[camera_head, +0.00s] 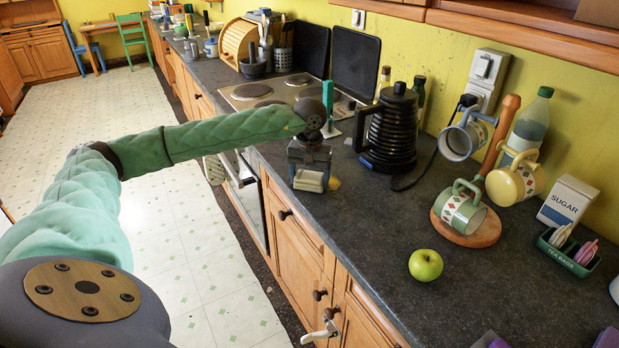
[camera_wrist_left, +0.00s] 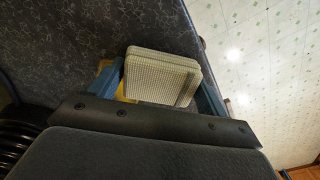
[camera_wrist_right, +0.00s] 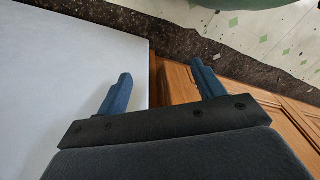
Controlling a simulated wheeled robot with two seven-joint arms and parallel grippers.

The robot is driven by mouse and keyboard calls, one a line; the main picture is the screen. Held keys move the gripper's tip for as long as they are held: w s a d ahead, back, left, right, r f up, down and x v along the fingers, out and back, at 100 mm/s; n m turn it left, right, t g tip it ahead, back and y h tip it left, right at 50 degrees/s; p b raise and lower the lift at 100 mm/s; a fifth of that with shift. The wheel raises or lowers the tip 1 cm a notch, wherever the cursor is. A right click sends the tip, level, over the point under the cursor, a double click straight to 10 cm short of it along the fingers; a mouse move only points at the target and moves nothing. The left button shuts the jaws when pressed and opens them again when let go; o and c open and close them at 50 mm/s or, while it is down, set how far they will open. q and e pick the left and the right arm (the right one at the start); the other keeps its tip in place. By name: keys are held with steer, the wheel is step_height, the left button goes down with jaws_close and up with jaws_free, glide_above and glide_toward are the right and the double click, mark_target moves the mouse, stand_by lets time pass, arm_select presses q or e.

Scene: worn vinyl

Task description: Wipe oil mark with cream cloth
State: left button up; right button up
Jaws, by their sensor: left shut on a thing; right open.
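My left gripper (camera_head: 312,172) is low over the near edge of the dark worktop, shut on a folded cream cloth (camera_head: 309,182). In the left wrist view the cloth (camera_wrist_left: 163,76) sits as a thick ribbed pad between the blue fingers (camera_wrist_left: 160,82). A yellow patch (camera_head: 334,183), which looks like the oil mark, shows on the worktop just right of the cloth. The cloth and gripper hide part of it. I cannot tell whether the cloth touches the worktop. My right gripper (camera_wrist_right: 163,83) is open and empty, near cabinet fronts; it is not seen in the head view.
A black ribbed kettle (camera_head: 391,130) with a cord stands right of my left gripper. A green apple (camera_head: 425,265), a mug tree base (camera_head: 480,232) with mugs, and a sugar box (camera_head: 567,201) stand further right. The hob (camera_head: 270,92) lies behind. The front worktop is mostly clear.

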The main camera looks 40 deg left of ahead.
mark_target(341, 175)
arm_select(q)
steer(key=shift+w, duration=0.1)
steer(key=shift+w+d+b, duration=0.2)
steer(key=shift+w+d, duration=0.15)
steer(key=shift+w, duration=0.5)
steer(key=shift+w+d+b, duration=0.15)
steer(key=shift+w+d, duration=0.2)
steer(key=shift+w, duration=0.45)
steer(key=shift+w+d+b, duration=0.2)
steer(key=shift+w+d, duration=0.15)
steer(key=shift+w, duration=0.5)
steer(key=shift+f, duration=0.1)
steer(key=shift+w+d+b, duration=0.15)
steer(key=shift+w+d, duration=0.2)
steer(key=shift+w, duration=0.5)
steer(key=shift+w+d+b, duration=0.2)
steer(key=shift+w+d, duration=0.15)
steer(key=shift+w, duration=0.5)
steer(key=shift+w+d+b, duration=0.15)
steer(key=shift+w+d, duration=0.2)
steer(key=shift+w, duration=0.5)
steer(key=shift+r, duration=0.2)
step_height(341, 175, up, 7)
steer(key=p, duration=0.2)
steer(key=shift+f, duration=0.15)
